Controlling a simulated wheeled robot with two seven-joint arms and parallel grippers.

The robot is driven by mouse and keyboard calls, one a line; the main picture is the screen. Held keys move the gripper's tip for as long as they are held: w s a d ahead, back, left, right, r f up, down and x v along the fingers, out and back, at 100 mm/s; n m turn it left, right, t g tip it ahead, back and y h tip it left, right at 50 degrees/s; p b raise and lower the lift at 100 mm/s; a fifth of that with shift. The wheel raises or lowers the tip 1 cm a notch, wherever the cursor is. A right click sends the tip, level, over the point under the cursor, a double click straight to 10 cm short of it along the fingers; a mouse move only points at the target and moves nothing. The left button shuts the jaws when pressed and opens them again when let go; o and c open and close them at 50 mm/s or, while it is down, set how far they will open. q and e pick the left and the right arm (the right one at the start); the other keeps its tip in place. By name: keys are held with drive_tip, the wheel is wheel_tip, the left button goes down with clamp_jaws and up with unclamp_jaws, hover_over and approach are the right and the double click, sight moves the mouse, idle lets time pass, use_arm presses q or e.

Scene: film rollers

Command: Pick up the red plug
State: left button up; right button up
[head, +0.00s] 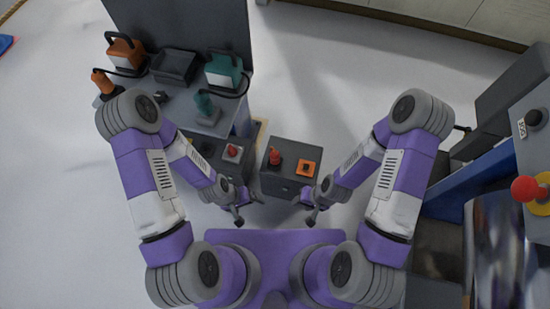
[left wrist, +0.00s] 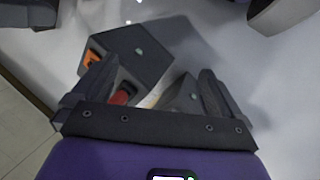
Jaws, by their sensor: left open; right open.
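The red plug (head: 275,157) stands upright on the left part of a dark grey box, beside an orange square socket (head: 308,168). My left gripper (head: 248,207) is open and empty, in front of and a little left of this box, apart from the plug. My right gripper (head: 310,206) is open and empty at the box's front right. In the left wrist view, my open left fingers (left wrist: 155,88) frame the lower picture. A red part (left wrist: 122,96), likely the plug, shows beside the left finger, partly hidden, and the orange socket (left wrist: 93,58) is above it.
A second red piece (head: 233,151) sits on a light square on the left box. An orange device (head: 125,53), a teal device (head: 223,70) and a dark tray (head: 174,66) stand on the back left table. A machine with a red knob (head: 526,189) is at right.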

sight(275, 160)
use_arm(q)
drive_tip(key=shift+c, duration=1)
drive_tip(key=w+d+f+t, duration=0.1)
drive_tip(key=w+f, duration=0.1)
drive_tip(key=w, duration=0.2)
drive_tip(key=w+d+f+t+y+p, duration=0.1)
drive_tip(key=w+d+f+t, duration=0.1)
drive_tip(key=w+f, duration=0.1)
drive_tip(key=w+d+f+m+t+p, duration=0.1)
drive_tip(key=w+f+t, duration=0.1)
drive_tip(key=w, duration=0.3)
drive_tip(key=shift+w+d+f+y, duration=0.2)
drive_tip(key=shift+w+y, duration=0.1)
drive_tip(key=shift+w, duration=0.05)
drive_tip(key=c, duration=0.3)
drive_tip(key=w+d+f+t+y, duration=0.1)
drive_tip(key=t, duration=0.1)
drive_tip(key=w+d+f+m+t+p, duration=0.1)
drive_tip(key=w+d+t, duration=0.1)
drive_tip(key=t, duration=0.1)
drive_tip(key=w+d+f+t+y+p, duration=0.1)
drive_tip(key=d+t, duration=0.1)
drive_tip(key=shift+w+t+y, duration=0.25)
drive_tip(key=shift+t+y, duration=0.05)
drive_tip(key=shift+t, duration=0.1)
drive_tip(key=b+x, duration=0.3)
drive_tip(key=x, duration=0.3)
drive_tip(key=shift+w+d+f, duration=0.1)
drive_tip(key=shift+w+f, duration=0.25)
drive_tip(key=shift+w, duration=0.35)
